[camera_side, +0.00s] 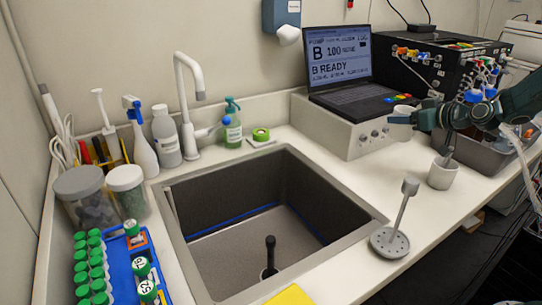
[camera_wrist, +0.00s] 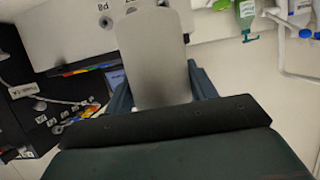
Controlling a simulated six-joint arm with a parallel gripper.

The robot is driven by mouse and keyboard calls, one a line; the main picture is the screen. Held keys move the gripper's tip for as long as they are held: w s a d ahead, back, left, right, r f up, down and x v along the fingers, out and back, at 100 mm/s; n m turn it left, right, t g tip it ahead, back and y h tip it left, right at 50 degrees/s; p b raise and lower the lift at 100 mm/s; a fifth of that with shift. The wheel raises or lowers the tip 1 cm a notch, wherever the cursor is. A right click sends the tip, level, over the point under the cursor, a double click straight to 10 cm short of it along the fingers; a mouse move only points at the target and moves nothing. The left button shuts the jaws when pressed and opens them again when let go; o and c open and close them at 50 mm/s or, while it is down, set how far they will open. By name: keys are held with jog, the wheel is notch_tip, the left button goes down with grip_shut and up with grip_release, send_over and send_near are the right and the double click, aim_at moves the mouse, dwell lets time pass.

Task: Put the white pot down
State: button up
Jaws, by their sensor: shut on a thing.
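My gripper (camera_side: 418,118) reaches in from the right in the side view, pointing left. It is shut on a small white pot (camera_side: 402,130), held above the counter in front of the right end of the laptop's base unit. In the wrist view a pale grey-white body, the pot (camera_wrist: 152,60), fills the space between my two dark teal fingers (camera_wrist: 160,85). Its contents cannot be made out. A second white cup (camera_side: 442,174) stands on the counter below my gripper, with a grey thing upright in it.
A round grey stand (camera_side: 390,242) with a tilted stem is on the counter near the sink (camera_side: 250,272). A laptop (camera_side: 345,70) sits on a white unit (camera_side: 340,125). A grey tray (camera_side: 486,155) lies at right. Counter between the unit and stand is largely clear.

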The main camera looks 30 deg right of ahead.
notch_tip(320, 180, down, 9)
jog(key=shift+r, duration=0.2)
dwell(0.3)
jog(key=shift+f, duration=1.85)
jog(key=shift+f, duration=0.1)
jog(key=o, duration=1)
jog(key=shift+o, duration=0.2)
jog(key=v, duration=1.2)
